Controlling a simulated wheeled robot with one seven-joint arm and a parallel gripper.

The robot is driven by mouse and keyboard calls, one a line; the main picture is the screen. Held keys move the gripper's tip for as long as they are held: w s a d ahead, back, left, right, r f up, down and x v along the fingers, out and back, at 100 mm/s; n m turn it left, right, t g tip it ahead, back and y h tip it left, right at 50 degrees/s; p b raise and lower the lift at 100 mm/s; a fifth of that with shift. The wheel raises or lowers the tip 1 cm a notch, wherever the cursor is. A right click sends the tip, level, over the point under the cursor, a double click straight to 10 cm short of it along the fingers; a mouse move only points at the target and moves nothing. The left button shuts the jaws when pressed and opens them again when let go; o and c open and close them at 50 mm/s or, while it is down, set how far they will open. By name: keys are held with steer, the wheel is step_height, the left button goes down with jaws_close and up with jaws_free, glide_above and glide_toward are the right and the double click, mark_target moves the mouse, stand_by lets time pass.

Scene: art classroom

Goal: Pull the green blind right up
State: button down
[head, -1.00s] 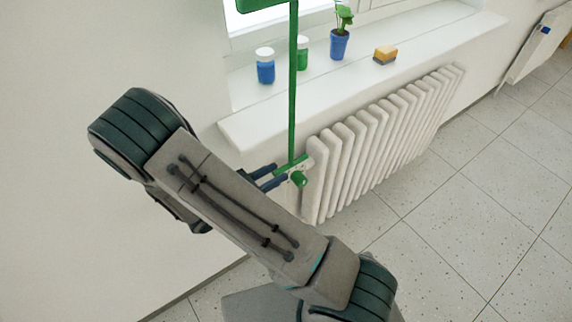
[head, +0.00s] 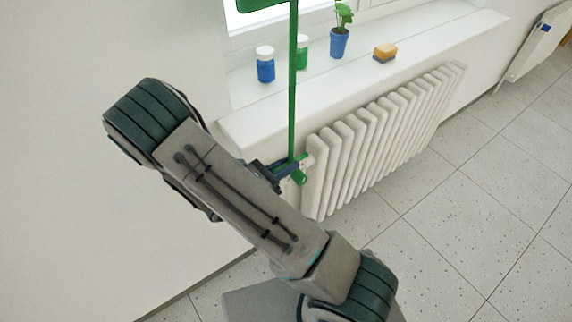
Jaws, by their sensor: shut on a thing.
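The green blind (head: 262,4) shows only as a small green piece at the top edge of the view; the rest of it is out of the picture. A long green strap or rod (head: 292,85) hangs straight down from there, past the front of the sill. A green handle (head: 302,177) is at its lower end, beside the radiator. My gripper (head: 290,168) is at this lower end, shut on the green pull. My arm hides part of the gripper, so the exact grip is hard to see.
The white sill (head: 400,62) holds a blue jar (head: 265,66), a green jar (head: 302,52), a potted plant (head: 339,40) and a yellow sponge (head: 385,53). A white radiator (head: 375,140) stands close to the right of my gripper. The tiled floor (head: 470,220) is clear.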

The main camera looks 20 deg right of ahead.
step_height(320, 180, up, 5)
steer(key=p, duration=0.3)
steer(key=c, duration=1.4)
jaws_free()
steer(key=shift+w+f, duration=0.1)
steer(key=b+v, duration=0.1)
steer(key=v, duration=1.3)
steer(key=shift+b, duration=0.4)
